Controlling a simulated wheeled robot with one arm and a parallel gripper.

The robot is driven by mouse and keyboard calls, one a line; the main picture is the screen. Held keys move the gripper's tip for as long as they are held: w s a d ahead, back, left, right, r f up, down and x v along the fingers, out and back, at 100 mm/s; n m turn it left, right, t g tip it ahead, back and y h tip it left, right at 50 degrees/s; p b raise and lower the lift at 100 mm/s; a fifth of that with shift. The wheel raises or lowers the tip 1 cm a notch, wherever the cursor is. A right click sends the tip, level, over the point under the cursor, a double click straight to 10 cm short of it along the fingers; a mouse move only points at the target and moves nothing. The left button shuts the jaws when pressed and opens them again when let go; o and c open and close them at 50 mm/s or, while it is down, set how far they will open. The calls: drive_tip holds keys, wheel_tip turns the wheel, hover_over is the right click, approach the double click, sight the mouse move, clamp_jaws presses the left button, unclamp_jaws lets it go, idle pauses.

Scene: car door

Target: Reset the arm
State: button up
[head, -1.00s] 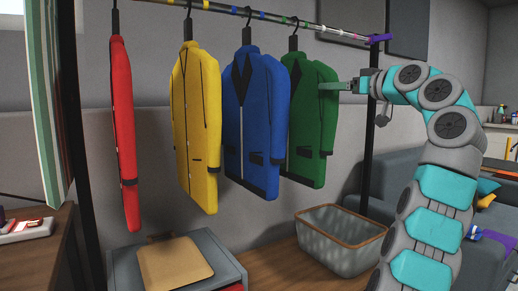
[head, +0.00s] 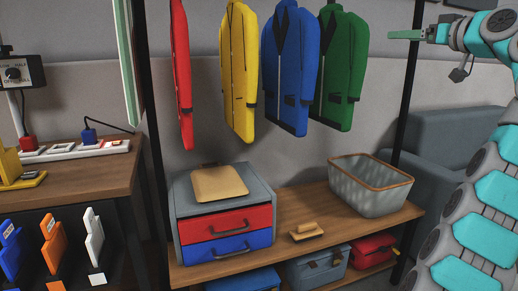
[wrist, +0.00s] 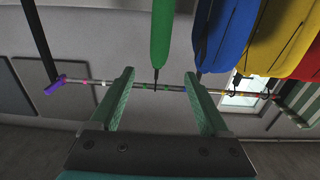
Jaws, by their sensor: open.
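My gripper (head: 406,35) is raised at the upper right in the head view, pointing left towards the rack. In the wrist view my gripper (wrist: 157,105) shows two green fingers set wide apart with nothing held between them. The rack's rail (wrist: 135,83) and the green jacket (wrist: 162,40) appear beyond the fingers in that view. The green jacket (head: 343,70) hangs to the left of my gripper in the head view, apart from it.
Blue (head: 290,70), yellow (head: 239,75) and red (head: 181,80) jackets hang further left. A black rack post (head: 409,95) stands below my gripper. A basket (head: 368,190) and a drawer box (head: 222,215) sit on the wooden shelf (head: 310,225). A desk (head: 80,175) is at left.

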drive_tip(key=s+a+f+m+g, duration=0.35)
drive_tip(key=a+f+g, duration=0.55)
drive_tip(key=a+f, duration=1.1)
drive_tip(key=s+a+f+g+h, duration=0.1)
drive_tip(key=s+a+f+g, duration=0.45)
drive_tip(key=s+f, duration=0.9)
drive_tip(key=s+d+f+g+h, duration=0.2)
drive_tip(key=s+f, duration=0.8)
drive_tip(key=s, duration=0.5)
drive_tip(key=s+d+f+g+h, duration=0.2)
drive_tip(key=s+f, duration=0.8)
drive_tip(key=s, duration=0.5)
drive_tip(key=shift+d+h, duration=0.25)
drive_tip(key=shift+h, duration=0.35)
drive_tip(key=shift+f+m, duration=0.1)
drive_tip(key=shift+m, duration=0.15)
